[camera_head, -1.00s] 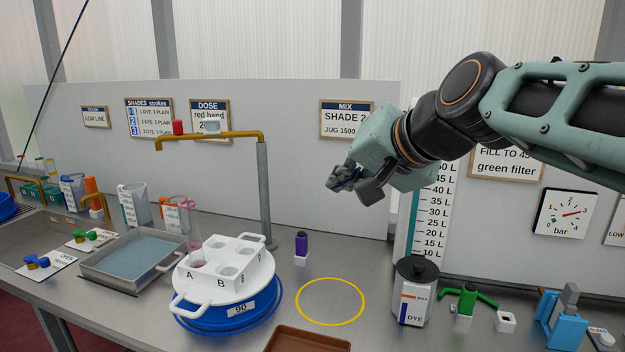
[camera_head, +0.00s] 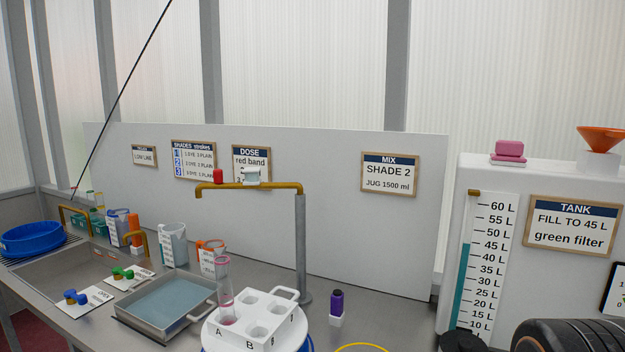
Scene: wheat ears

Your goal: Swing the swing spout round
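The large brass spout (camera_head: 250,186) runs level to the left from the top of a grey post (camera_head: 302,250), and its tip turns down at the left end. A red piece (camera_head: 218,176) and a pale grey piece (camera_head: 251,176) sit along its top. The spout's tip is above the area behind the shallow tray of bluish liquid (camera_head: 168,300). Smaller brass spouts (camera_head: 75,208) stand by the sink at the left.
A white rack (camera_head: 262,312) with a glass tube (camera_head: 225,290) stands in front of the post. Jugs (camera_head: 173,243) stand behind the tray. A tank with a litre scale (camera_head: 492,260) is at the right.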

